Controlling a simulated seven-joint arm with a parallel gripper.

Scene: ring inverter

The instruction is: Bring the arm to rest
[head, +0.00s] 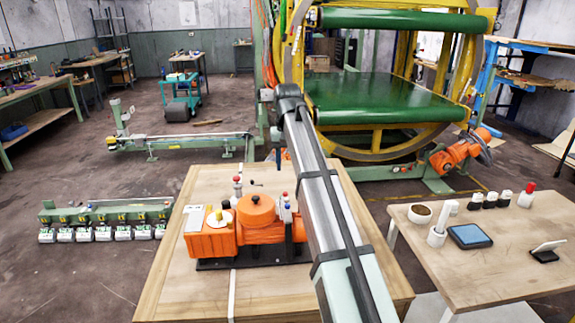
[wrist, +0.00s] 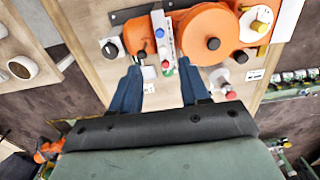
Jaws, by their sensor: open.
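My gripper (wrist: 160,72) shows in the wrist view as two blue fingers set well apart with nothing held between them. The machine also shows in the head view (head: 210,240), on the table left of my arm. It has a round orange cap (head: 256,208) and a row of small buttons. In the head view my arm (head: 335,220) reaches from the bottom up and away; its fingers are hard to make out there.
A second table (head: 500,270) at the right holds a dark tablet (head: 469,236), a brown-filled bowl (head: 420,213) and several small bottles. A large yellow ring frame with green rollers (head: 365,100) stands behind. A row of green and white units (head: 105,222) is on the floor at left.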

